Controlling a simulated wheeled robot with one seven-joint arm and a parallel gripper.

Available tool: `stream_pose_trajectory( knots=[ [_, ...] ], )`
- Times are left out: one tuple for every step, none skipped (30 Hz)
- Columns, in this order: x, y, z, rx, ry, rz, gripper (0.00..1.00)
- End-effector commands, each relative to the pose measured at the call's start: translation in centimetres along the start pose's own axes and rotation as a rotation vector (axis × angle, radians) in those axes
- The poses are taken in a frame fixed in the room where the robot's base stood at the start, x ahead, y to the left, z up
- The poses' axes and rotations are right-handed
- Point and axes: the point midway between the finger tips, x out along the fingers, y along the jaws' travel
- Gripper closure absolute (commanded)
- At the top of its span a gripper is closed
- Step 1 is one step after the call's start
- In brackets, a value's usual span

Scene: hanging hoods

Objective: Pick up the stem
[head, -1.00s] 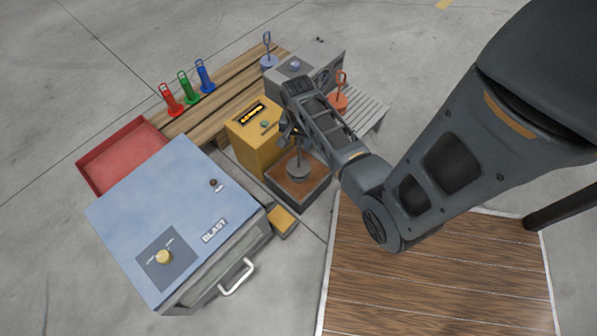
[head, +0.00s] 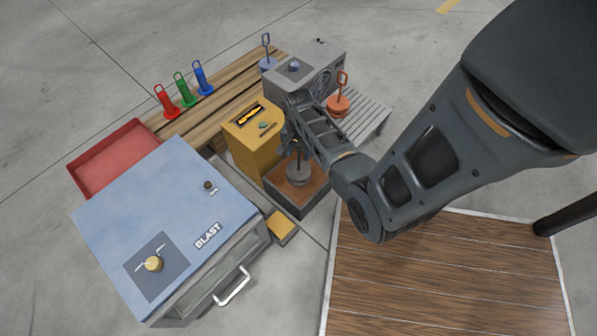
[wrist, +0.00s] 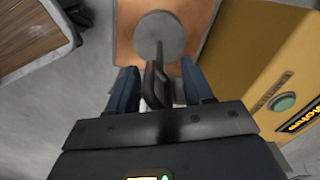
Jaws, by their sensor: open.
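A grey stem (head: 298,173) with a round disc base stands upright on a brown-topped square block (head: 312,190) in front of the yellow box. In the wrist view its disc (wrist: 150,27) is at the top centre, with a thin rod rising from it to a dark upper part. My gripper (wrist: 161,82) is open, with one blue-sided finger on each side of that dark part. I cannot tell whether either finger touches it. In the head view my gripper (head: 291,140) is over the stem, and my wrist hides its upper end.
The yellow box (head: 246,148) with a green button stands close beside the block. A blue BLAST cabinet (head: 165,215) is front left, near a red tray (head: 120,158). A grey machine (head: 310,75) and an orange stem (head: 339,103) stand behind. Red, green and blue pieces stand on a wooden bench (head: 215,112).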

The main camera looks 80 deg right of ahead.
Motion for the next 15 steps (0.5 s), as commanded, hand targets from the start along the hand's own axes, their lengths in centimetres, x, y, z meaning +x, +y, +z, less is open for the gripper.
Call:
stream_pose_trajectory(
  knots=[
    [-0.11, -0.01, -0.01, 0.0, 0.0, 0.0, 0.49],
    [-0.11, -0.01, -0.01, 0.0, 0.0, 0.0, 0.49],
    [-0.11, 0.0, 0.0, 0.0, 0.0, 0.0, 0.49],
    [-0.11, 0.0, 0.0, 0.0, 0.0, 0.0, 0.52],
    [-0.11, 0.0, 0.0, 0.0, 0.0, 0.0, 0.55],
    [-0.11, 0.0, 0.0, 0.0, 0.0, 0.0, 0.58],
    [-0.11, 0.01, 0.0, 0.0, 0.0, 0.0, 0.61],
    [-0.11, 0.01, 0.0, 0.0, 0.0, 0.0, 0.64],
    [-0.11, 0.01, 0.01, 0.0, 0.0, 0.0, 0.68],
    [-0.11, 0.01, 0.01, 0.0, 0.0, 0.0, 0.71],
    [-0.11, 0.01, 0.01, 0.0, 0.0, 0.0, 0.74],
    [-0.11, 0.01, 0.01, 0.0, 0.0, 0.0, 0.78],
    [-0.11, 0.01, 0.01, 0.0, 0.0, 0.0, 0.8],
    [-0.11, 0.01, 0.01, 0.0, 0.0, 0.0, 0.83],
    [-0.11, 0.02, 0.01, 0.0, 0.0, 0.0, 0.87]
  ],
)
